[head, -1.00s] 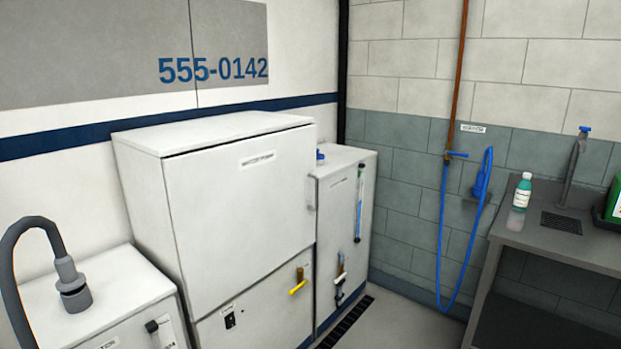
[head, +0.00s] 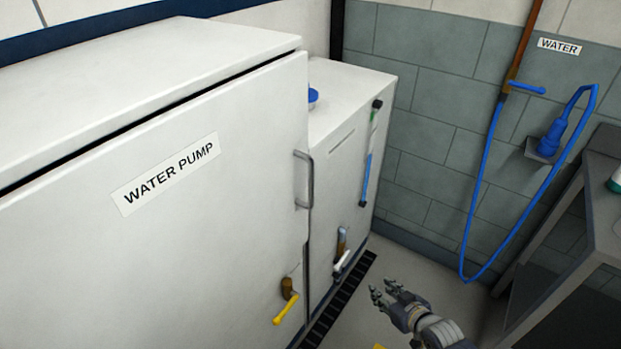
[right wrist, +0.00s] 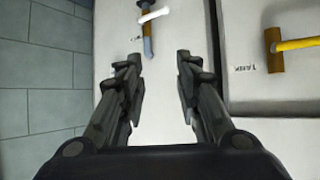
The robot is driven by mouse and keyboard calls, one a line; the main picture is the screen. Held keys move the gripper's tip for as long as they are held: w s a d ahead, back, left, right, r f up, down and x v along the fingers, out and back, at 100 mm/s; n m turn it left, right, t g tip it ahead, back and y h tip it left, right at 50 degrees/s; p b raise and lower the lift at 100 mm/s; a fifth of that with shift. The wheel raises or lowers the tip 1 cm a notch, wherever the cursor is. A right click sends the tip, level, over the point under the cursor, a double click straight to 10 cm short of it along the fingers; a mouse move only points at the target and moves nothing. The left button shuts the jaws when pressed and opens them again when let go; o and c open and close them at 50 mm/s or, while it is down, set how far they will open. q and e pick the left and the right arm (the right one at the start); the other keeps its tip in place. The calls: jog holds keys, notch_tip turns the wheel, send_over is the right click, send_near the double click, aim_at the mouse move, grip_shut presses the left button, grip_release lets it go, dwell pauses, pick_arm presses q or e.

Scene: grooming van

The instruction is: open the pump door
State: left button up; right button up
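The pump door is the large white front panel (head: 190,230) labelled "WATER PUMP" in the head view. A dark gap runs along its top edge under the cabinet lid. Its grey bar handle (head: 304,180) is upright at the door's right edge. My right gripper (head: 384,290) is open and empty at the lower right of the head view, right of the door and apart from the handle. In the right wrist view its two fingers (right wrist: 157,70) are spread, with white cabinet surface beyond them. My left gripper is not in view.
A yellow-handled valve (head: 287,302) sticks out below the handle. A white tank cabinet (head: 335,120) with a white-handled valve (head: 341,262) adjoins on the right. A blue hose (head: 478,200) hangs on the wall. A grey bench (head: 570,240) stands at right. A floor grate (head: 338,295) runs along the cabinets.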

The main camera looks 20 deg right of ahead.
jog(key=w+a+r+n+t+y, duration=0.1)
jog(key=w+a+r+t, duration=0.15)
jog(key=r, duration=0.55)
jog(key=w+a+r+t+y, duration=0.1)
jog(key=w+r, duration=0.2)
jog(key=r, duration=0.6)
jog(key=s+a+r+n+y, duration=0.1)
jog(key=a+r+y, duration=0.15)
jog(key=r, duration=0.35)
jog(key=s+a+r+n+t+y, duration=0.1)
jog(key=a+r, duration=0.2)
jog(key=r, duration=0.3)
jog(key=s+a+r+n+y, duration=0.1)
jog(key=a+r+y, duration=0.15)
jog(key=r, duration=0.35)
jog(key=p, duration=0.1)
send_over(311, 203)
jog(key=shift+w+r+h, duration=0.15)
jog(key=shift+w+h, duration=0.15)
jog(key=shift+w, duration=0.1)
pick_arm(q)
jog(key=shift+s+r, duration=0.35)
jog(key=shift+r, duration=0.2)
pick_arm(e)
jog(key=shift+d, duration=0.1)
grip_shut()
